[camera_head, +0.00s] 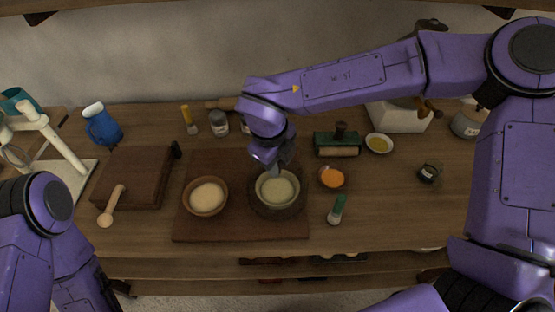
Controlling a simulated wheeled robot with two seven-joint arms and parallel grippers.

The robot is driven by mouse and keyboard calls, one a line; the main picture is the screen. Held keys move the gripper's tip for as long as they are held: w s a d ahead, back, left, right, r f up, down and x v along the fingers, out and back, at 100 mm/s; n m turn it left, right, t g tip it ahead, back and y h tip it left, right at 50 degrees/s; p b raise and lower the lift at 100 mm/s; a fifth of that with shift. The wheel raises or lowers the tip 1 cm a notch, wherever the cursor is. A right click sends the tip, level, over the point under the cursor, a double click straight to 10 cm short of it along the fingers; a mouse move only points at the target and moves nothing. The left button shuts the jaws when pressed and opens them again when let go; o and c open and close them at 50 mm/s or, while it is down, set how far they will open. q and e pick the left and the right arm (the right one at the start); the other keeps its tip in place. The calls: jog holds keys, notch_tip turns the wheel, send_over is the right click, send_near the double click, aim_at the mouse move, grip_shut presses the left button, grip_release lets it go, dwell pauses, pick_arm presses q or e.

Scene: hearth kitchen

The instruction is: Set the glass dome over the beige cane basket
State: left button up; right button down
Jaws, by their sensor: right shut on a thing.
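The beige cane basket (277,205) with pale dough in it stands on the right part of a dark brown board. The clear glass dome (299,196) shows as a faint dark ring around this basket. My right gripper (276,170) points down above the basket's far side and is shut on the dome's top, which it partly hides. I cannot tell whether the dome's rim touches the board. My left arm shows at the lower left; its gripper is out of view.
A browner bowl of dough (206,196) stands close left on the board (240,232). An orange-filled bowl (332,178) and a green-topped brush (337,210) lie close right. A green box (337,144) and jars (219,123) stand behind. The table's front right is mostly clear.

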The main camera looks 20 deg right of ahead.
jog(key=shift+s+r, duration=0.1)
jog(key=shift+s, duration=0.05)
jog(key=shift+f, duration=0.25)
jog(key=c, duration=0.8)
grip_release()
jog(key=shift+o, duration=0.2)
notch_tip(320, 180, up, 10)
jog(key=a+b, duration=0.1)
jog(key=shift+s+a+r, duration=0.15)
jog(key=shift+s+a, duration=0.15)
jog(key=shift+s, duration=0.15)
